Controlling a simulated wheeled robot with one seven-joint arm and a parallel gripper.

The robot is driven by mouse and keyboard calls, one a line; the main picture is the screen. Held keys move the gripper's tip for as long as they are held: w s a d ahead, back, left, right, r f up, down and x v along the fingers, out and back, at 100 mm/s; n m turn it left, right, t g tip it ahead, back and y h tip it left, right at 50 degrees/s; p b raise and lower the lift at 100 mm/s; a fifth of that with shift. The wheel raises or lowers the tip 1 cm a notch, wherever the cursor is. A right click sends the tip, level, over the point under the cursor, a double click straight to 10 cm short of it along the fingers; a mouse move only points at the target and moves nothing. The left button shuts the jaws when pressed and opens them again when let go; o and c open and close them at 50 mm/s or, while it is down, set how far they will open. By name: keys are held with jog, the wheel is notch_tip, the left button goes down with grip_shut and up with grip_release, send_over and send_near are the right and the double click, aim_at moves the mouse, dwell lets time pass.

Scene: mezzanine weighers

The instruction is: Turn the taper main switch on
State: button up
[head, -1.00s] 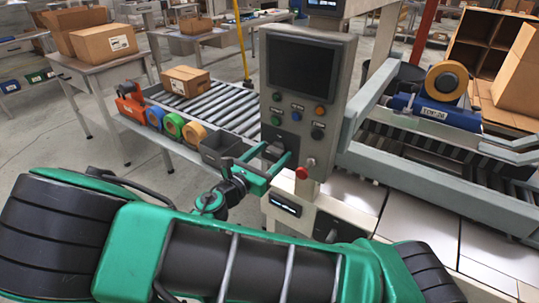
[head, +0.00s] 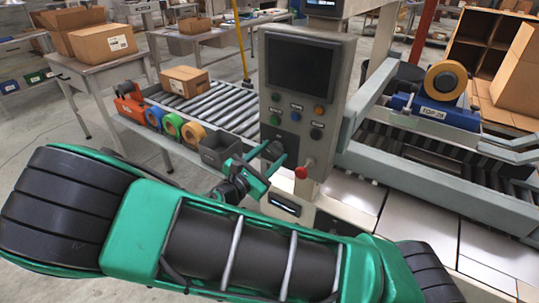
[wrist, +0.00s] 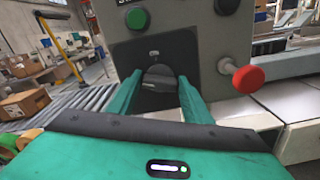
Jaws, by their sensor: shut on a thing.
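The control panel (head: 304,65) is a grey box with a dark screen, coloured buttons and knobs. At its lower left is a dark rotary switch (head: 272,149), which I take as the main switch. My green gripper (head: 266,163) is at the panel with one finger on each side of this switch, shut on it. In the wrist view, the dark knob (wrist: 158,76) sits between the two fingers of my gripper (wrist: 158,92), on a dark plate with a small pale mark above it. Part of the knob is hidden behind my gripper.
A red mushroom button (head: 301,172) sticks out right of the switch; it is also close by in the wrist view (wrist: 248,78). A green button (wrist: 138,18) is just above. A roller conveyor (head: 228,108) with a carton (head: 185,80) lies to the left, the taping machine (head: 430,110) to the right.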

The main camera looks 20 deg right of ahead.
jog(key=m, duration=0.3)
jog(key=shift+m, duration=0.4)
jog(key=m, duration=0.3)
jog(key=shift+f+m, duration=0.1)
jog(key=shift+m, duration=0.2)
jog(key=m, duration=0.6)
jog(key=shift+s+f, duration=0.1)
jog(key=shift+f, duration=0.1)
jog(key=shift+m, duration=0.4)
jog(key=o, duration=1.1)
jog(key=shift+c, duration=0.2)
jog(key=v, duration=1)
jog(key=shift+s+a, duration=0.2)
jog(key=shift+a, duration=0.15)
